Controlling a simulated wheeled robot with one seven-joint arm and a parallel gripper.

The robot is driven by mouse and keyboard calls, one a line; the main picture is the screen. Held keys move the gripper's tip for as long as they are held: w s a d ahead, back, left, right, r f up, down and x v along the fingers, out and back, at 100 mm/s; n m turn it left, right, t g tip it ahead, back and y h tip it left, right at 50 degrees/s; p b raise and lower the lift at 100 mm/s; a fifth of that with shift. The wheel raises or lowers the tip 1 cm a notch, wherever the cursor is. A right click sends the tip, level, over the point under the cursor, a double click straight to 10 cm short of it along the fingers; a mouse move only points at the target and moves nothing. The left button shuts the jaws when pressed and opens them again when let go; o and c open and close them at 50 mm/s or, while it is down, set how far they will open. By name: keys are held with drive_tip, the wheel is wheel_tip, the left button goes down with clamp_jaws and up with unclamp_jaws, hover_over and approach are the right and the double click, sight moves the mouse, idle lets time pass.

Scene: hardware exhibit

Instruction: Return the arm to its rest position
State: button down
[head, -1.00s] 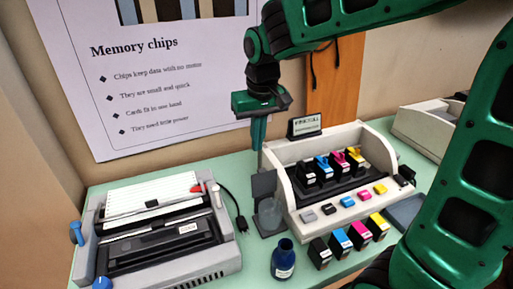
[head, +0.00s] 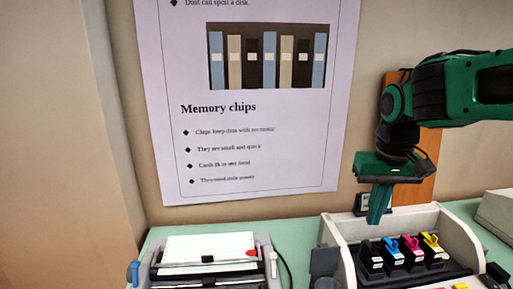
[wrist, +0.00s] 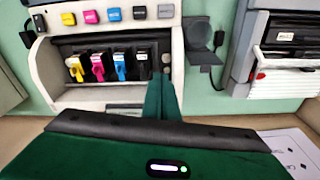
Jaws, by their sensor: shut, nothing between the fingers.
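My gripper (head: 378,205) is green and hangs pointing down in the head view, above the back of the printer, with its fingers together and nothing held. The fingers also show in the wrist view (wrist: 160,97), closed side by side. My green arm reaches in from the right of the head view. The white printer (head: 336,236) stands on the table below, with black, blue, magenta and yellow cartridges (head: 410,256) seated in its carriage. The wrist view shows the same printer (wrist: 48,75) upside down, with its cartridges and coloured buttons.
A small dark sign (head: 362,203) stands behind the printer by my fingers. A memory chips poster (head: 255,150) hangs on the wall behind. A white device (head: 497,212) stands at the right edge.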

drive_tip(key=s+d+f+m, duration=0.1)
drive_tip(key=s+d+f, duration=0.2)
drive_tip(key=s, duration=0.3)
drive_tip(key=s+d+f+m, duration=0.2)
drive_tip(key=s+d, duration=0.3)
drive_tip(key=s, duration=0.1)
drive_tip(key=s+d+f+m+g, duration=0.1)
drive_tip(key=s+d+f+m, duration=0.1)
drive_tip(key=s, duration=0.5)
drive_tip(key=d+f, duration=0.1)
drive_tip(key=d, duration=0.1)
drive_tip(key=shift+d+f, duration=0.3)
drive_tip(key=shift+d, duration=0.1)
drive_tip(key=shift+w+f, duration=0.25)
drive_tip(key=shift+w, duration=0.35)
